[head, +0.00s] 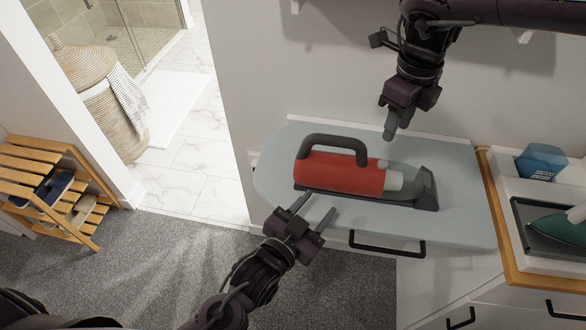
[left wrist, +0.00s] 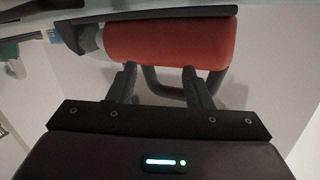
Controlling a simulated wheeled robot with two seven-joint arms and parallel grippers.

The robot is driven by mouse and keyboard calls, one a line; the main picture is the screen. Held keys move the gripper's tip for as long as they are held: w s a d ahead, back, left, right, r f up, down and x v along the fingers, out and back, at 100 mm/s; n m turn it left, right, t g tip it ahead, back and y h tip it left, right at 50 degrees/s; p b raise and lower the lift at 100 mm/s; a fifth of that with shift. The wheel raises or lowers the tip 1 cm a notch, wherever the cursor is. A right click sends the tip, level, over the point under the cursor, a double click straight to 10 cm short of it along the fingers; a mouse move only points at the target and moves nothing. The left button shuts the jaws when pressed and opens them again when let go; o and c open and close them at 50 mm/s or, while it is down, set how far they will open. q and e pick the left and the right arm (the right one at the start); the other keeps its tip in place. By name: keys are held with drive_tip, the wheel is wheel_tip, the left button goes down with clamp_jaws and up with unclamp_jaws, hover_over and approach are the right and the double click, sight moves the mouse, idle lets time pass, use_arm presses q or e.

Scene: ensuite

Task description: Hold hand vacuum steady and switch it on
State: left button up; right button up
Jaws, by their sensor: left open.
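The hand vacuum (head: 340,174) has a red body, a dark loop handle (head: 335,141) and a grey nozzle at its right end. It lies in a dark base on the pale blue board. A small pale knob (head: 383,164), possibly the switch, sits on top near the handle's right end. My left gripper (head: 314,211) is open and empty at the vacuum's near side, apart from it. In the left wrist view, the red body (left wrist: 168,43) shows beyond the open fingers (left wrist: 160,82). My right gripper (head: 390,127) points down, above and beyond the knob; its fingers look together and empty.
The pale blue board (head: 460,213) meets the wall behind. At right, a wood-edged counter holds a green iron (head: 562,229) on a tray and a blue container (head: 541,160). A slatted wooden rack (head: 75,157) and wicker basket (head: 95,88) stand left. The grey carpet before the board is clear.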

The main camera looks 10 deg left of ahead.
sight(305, 148)
use_arm(q)
drive_tip(key=w+a+r+y, duration=0.1)
drive_tip(key=r, duration=0.1)
drive_tip(key=w+a+r+n+t+y, duration=0.1)
drive_tip(key=w+a+r, duration=0.1)
drive_tip(key=w+a+r+t+y, duration=0.1)
drive_tip(key=w+a+r, duration=0.1)
drive_tip(key=shift+a+r+n, duration=0.1)
drive_tip(key=shift+r+n, duration=0.1)
drive_tip(key=shift+n, duration=0.2)
drive_tip(key=x, duration=0.7)
clamp_jaws()
use_arm(e)
clamp_jaws()
